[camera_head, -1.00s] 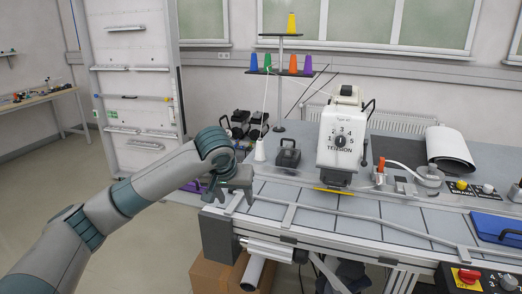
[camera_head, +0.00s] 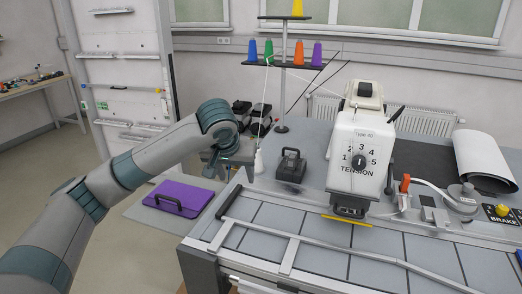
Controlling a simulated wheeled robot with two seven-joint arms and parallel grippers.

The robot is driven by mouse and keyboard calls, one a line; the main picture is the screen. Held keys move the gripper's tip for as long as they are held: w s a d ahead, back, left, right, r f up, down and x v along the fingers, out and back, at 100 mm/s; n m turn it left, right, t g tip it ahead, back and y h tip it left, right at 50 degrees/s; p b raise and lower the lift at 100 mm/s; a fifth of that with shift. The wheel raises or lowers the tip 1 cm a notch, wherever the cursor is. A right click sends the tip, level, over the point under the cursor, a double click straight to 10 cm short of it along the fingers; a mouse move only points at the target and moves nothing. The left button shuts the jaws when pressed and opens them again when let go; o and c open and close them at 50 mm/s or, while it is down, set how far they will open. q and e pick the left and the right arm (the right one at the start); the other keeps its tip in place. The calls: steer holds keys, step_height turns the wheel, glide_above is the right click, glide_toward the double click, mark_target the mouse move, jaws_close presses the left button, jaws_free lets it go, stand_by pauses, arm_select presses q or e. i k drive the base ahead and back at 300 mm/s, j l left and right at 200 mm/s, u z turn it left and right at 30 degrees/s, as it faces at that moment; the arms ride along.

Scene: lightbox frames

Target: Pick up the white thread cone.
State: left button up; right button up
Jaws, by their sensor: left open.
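The white thread cone (camera_head: 259,161) stands upright on the grey table, with thread running up from it toward the spool rack. My left gripper (camera_head: 230,171) is open and empty, fingers pointing down, just left of the cone. Its right finger looks very close to the cone's left side; I cannot tell if they touch. The cone is not between the fingers. My right gripper is not in view.
A small black device (camera_head: 290,167) stands right of the cone. The white tension machine (camera_head: 357,150) is further right. A purple panel (camera_head: 178,197) lies at the left. The spool rack (camera_head: 283,63) with coloured cones rises behind.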

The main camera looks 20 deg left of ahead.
mark_target(259, 166)
steer(key=i+j, duration=0.15)
steer(key=i, duration=0.3)
steer(key=i+j, duration=0.2)
steer(key=i, duration=0.2)
